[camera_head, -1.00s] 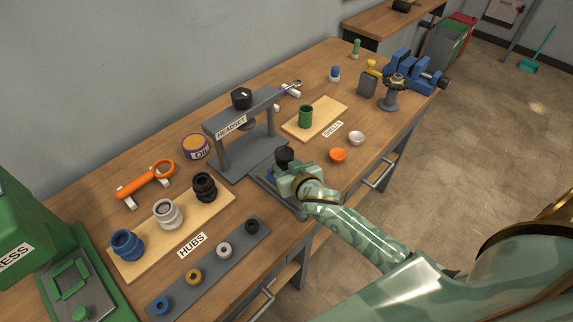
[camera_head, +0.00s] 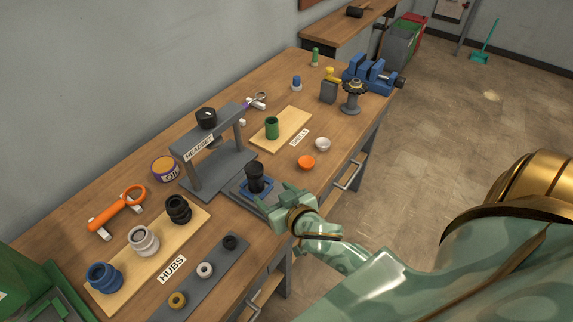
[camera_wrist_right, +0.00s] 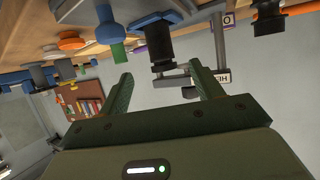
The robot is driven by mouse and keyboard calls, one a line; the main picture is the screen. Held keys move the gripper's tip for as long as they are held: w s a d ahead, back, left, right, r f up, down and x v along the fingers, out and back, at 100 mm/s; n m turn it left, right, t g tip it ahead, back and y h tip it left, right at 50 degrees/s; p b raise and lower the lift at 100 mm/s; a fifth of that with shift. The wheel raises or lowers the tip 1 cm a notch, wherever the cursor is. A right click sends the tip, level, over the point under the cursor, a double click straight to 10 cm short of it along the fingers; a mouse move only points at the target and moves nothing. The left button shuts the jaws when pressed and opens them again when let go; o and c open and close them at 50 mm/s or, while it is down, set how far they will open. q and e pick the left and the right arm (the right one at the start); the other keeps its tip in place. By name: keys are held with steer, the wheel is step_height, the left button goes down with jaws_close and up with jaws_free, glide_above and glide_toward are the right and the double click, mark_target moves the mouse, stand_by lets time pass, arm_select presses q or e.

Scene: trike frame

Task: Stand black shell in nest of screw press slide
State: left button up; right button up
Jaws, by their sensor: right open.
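The black shell (camera_head: 255,177) stands upright in the blue nest (camera_head: 243,187) on the slide of the grey screw press (camera_head: 191,172) labelled HEADSET. It also shows upside down in the right wrist view as a dark cylinder (camera_wrist_right: 160,55) against the blue nest (camera_wrist_right: 152,20). My right gripper (camera_head: 279,203) is open and empty, just right of and nearer than the shell, apart from it. In the wrist view the two fingers (camera_wrist_right: 163,88) are spread wide with the shell beyond them. My left gripper is not in view.
A green shell (camera_head: 272,128) stands on the SHELLS board (camera_head: 294,118). An orange cup (camera_head: 306,162) and a white cup (camera_head: 322,144) stand right of the press. Several hubs are on the HUBS board (camera_head: 160,246); rings lie on a grey strip (camera_head: 218,258). The table's front edge is near my arm.

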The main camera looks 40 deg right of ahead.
steer(key=v, duration=0.6)
stand_by(0.4)
